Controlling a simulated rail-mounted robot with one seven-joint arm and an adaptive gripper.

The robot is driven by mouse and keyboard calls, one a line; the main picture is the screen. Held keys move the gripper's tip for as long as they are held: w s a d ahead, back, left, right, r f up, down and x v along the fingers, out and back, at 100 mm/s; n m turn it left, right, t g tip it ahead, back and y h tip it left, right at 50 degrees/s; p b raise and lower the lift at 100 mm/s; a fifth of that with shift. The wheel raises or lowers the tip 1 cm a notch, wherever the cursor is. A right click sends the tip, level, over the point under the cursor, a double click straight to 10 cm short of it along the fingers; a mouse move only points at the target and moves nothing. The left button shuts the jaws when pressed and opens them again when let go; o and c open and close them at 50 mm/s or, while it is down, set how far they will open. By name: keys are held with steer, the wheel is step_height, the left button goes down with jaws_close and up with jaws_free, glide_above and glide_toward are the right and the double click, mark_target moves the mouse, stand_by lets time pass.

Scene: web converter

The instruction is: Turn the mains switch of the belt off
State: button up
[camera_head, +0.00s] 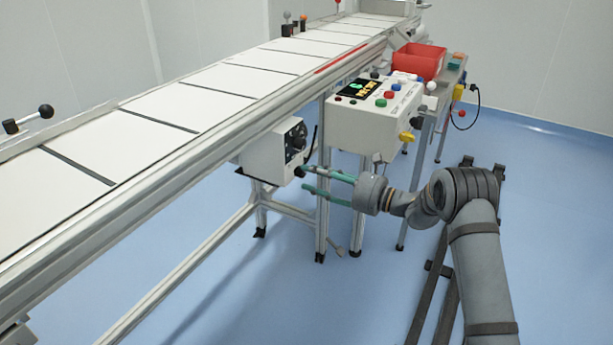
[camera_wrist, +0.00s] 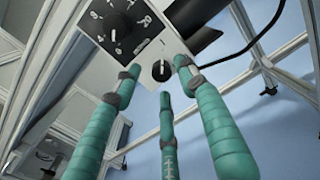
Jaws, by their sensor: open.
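The belt (camera_head: 165,130) runs from the near left to the far right. A white control box (camera_head: 262,158) hangs under its near rail. The box carries a large black dial (camera_head: 296,138), which also shows in the wrist view (camera_wrist: 112,27). Below the dial is a small black rotary knob (camera_wrist: 160,70) on a light plate, apparently the switch; its marking is too small to read. My gripper (camera_head: 307,178) has teal fingers and is open. In the wrist view its fingertips (camera_wrist: 158,80) spread around the knob's near side, with nothing held. Contact cannot be told.
Frame legs (camera_head: 322,215) stand close to my gripper. A black cable (camera_wrist: 247,50) runs beside the box. Blue floor is open at right.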

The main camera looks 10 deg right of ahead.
mark_target(300, 172)
steer(key=shift+x, duration=1.35)
steer(key=shift+c, duration=0.8)
steer(key=c, duration=0.8)
jaws_close()
